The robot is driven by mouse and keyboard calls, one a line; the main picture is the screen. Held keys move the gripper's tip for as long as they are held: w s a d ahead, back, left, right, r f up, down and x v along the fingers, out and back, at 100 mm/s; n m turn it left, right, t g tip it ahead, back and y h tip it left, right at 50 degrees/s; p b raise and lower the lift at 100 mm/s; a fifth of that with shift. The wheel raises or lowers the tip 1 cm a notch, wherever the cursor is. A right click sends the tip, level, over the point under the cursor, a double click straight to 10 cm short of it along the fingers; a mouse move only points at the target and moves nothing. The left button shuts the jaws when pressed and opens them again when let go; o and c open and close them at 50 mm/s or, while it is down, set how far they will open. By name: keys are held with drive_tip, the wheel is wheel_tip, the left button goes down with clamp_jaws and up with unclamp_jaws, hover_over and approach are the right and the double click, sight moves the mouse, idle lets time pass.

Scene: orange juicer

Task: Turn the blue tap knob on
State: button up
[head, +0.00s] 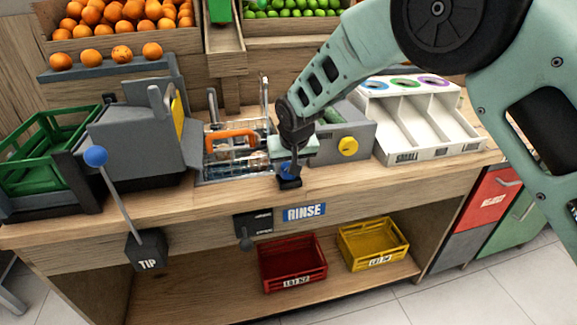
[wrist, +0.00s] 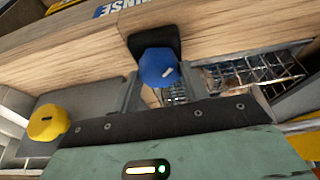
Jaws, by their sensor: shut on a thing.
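The blue tap knob (wrist: 157,66) sits on a dark base at the counter's front edge, in front of the sink. A short white mark shows on its face in the wrist view. In the head view the knob (head: 288,169) is mostly hidden under my gripper (head: 291,163), which reaches down from above. In the wrist view my gripper (wrist: 159,84) has a finger on each side of the knob and is shut on it. The fingertips' exact contact with the knob is partly hidden.
A sink with a wire basket (head: 226,160) and orange handle lies just behind. A grey box with a yellow knob (head: 347,146) stands to the right. The blue-balled TIP lever (head: 96,156) is at left. A RINSE label (head: 304,212) is on the counter front.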

drive_tip(key=n, duration=0.2)
drive_tip(key=n+y, duration=0.1)
drive_tip(key=n, duration=0.1)
drive_tip(key=shift+w+d+n+g+y, duration=0.1)
drive_tip(key=shift+d+n+g+y, duration=0.05)
drive_tip(key=shift+n+g+y, duration=0.15)
drive_tip(key=shift+n+g+y+p, duration=0.6)
drive_tip(key=shift+n+g+p, duration=0.15)
drive_tip(key=shift+n, duration=1.45)
drive_tip(key=o, duration=1)
drive_tip(key=b+v, duration=0.1)
drive_tip(key=v, duration=1.6)
drive_tip(key=shift+d+r+b, duration=0.1)
drive_tip(key=shift+r+b, duration=0.05)
drive_tip(key=shift+b, duration=0.15)
